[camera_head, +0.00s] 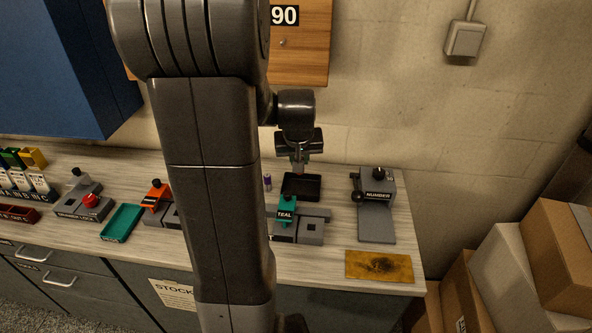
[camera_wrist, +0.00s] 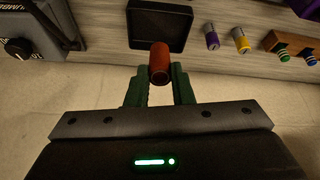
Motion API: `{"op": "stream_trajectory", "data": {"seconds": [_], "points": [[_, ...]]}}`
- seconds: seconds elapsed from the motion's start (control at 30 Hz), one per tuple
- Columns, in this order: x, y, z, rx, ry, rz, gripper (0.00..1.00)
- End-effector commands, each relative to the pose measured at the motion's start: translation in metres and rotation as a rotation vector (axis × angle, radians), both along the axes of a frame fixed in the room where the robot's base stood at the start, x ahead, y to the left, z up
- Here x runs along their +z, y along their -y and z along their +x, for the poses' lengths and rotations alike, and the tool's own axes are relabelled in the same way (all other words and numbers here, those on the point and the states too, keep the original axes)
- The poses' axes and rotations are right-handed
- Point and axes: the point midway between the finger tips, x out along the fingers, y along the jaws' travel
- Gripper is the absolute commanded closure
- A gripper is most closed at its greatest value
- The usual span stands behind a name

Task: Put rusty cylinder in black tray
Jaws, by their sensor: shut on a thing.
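The rusty cylinder (camera_wrist: 160,62) is reddish brown and sits between the green fingers of my gripper (camera_wrist: 160,80) in the wrist view. My gripper is shut on it. The black tray (camera_wrist: 157,28) lies just beyond the cylinder in the wrist view, and the cylinder's end overlaps the tray's near edge in the picture. In the head view my gripper (camera_head: 300,160) is above the back edge of the black tray (camera_head: 301,187). The cylinder is hard to make out there. The tray looks empty in the parts I see.
A teal-labelled device (camera_head: 286,212) stands in front of the tray, and a grey NUMBER machine (camera_head: 376,190) is to its right. A teal tray (camera_head: 122,222) is on the left. My arm hides the bench's middle.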

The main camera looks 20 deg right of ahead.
Motion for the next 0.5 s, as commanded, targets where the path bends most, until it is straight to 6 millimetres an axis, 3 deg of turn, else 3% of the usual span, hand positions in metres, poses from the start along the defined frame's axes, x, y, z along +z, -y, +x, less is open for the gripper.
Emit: {"op": "stream_trajectory", "data": {"seconds": [0.03,0.2,0.5], "points": [[-0.017,0.001,0.001,-0.001,-0.010,0.004,1.00],[-0.052,0.005,0.010,0.000,-0.009,0.003,1.00],[-0.079,0.009,0.019,0.000,-0.005,0.002,1.00]]}}
